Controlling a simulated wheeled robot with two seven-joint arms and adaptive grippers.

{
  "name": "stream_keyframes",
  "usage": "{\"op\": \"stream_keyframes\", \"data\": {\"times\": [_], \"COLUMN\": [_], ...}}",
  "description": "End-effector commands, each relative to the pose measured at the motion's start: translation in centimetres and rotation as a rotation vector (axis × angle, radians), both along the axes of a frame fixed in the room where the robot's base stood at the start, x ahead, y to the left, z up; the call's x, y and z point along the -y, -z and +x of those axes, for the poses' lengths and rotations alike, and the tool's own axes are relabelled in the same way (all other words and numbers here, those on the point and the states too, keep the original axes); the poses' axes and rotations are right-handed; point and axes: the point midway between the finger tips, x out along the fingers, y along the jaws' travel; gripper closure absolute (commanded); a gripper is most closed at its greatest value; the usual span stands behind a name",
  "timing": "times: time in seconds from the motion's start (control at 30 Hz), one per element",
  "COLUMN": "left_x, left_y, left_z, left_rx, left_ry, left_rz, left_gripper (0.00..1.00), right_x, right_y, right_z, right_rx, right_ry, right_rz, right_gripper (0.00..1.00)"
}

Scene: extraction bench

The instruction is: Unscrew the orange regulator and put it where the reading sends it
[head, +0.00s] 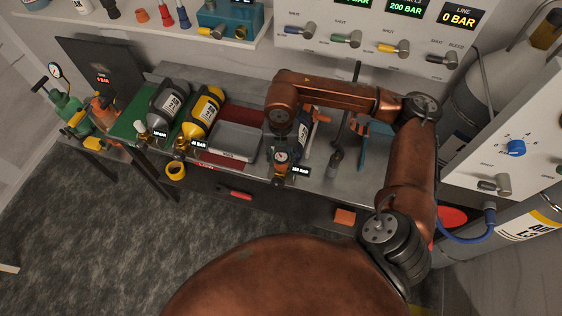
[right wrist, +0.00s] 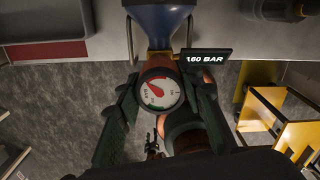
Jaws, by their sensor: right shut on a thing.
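The orange regulator (right wrist: 195,135) has a round white gauge (right wrist: 160,92) with a red needle; the gauge also shows in the head view (head: 281,157). It sits at the neck of a dark blue cylinder (right wrist: 158,22), which lies on the bench and is partly hidden by my arm in the head view (head: 304,128). A display beside the neck (right wrist: 206,57) reads 160 BAR. My right gripper (right wrist: 162,108) is shut on the regulator, one finger on each side of the gauge. The regulator appears to touch the cylinder neck; the thread is hidden. My left gripper is not in view.
A grey cylinder (head: 168,103) and a yellow cylinder (head: 204,110) lie left of a grey tray (head: 236,141). Green and orange gear (head: 66,110) stands at the far left by a dark panel (head: 98,68). A wall panel (head: 375,30) with valves stands behind the bench.

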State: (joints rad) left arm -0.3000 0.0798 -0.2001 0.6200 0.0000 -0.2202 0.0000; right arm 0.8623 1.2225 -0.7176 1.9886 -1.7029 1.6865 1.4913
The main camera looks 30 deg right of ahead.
Motion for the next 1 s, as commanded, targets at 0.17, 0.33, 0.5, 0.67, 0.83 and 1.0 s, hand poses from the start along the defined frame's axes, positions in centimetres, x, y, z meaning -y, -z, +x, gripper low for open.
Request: {"op": "stream_keyframes", "data": {"times": [0.17,0.33,0.5,0.67,0.83,1.0], "left_x": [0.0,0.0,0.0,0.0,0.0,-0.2], "left_y": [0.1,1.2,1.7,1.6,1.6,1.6], "left_z": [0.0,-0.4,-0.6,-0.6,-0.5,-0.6], "left_rx": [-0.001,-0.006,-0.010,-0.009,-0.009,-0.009], "left_ry": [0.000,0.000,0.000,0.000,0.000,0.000], "left_rz": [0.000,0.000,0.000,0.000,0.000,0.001], "left_gripper": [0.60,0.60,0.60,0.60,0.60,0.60], "right_x": [0.0,-0.1,-0.1,-0.1,0.0,0.0], "right_y": [0.0,0.2,0.0,-0.1,-0.1,0.0], "right_z": [0.1,0.1,0.1,0.1,0.0,0.0], "right_rx": [0.002,0.002,0.002,0.003,0.001,0.000], "right_ry": [-0.015,-0.210,-0.393,-0.389,-0.387,-0.386], "right_rz": [0.001,0.002,0.001,0.001,0.001,0.000], "right_gripper": [0.94,0.94,0.61,0.50,0.44,0.44]}}
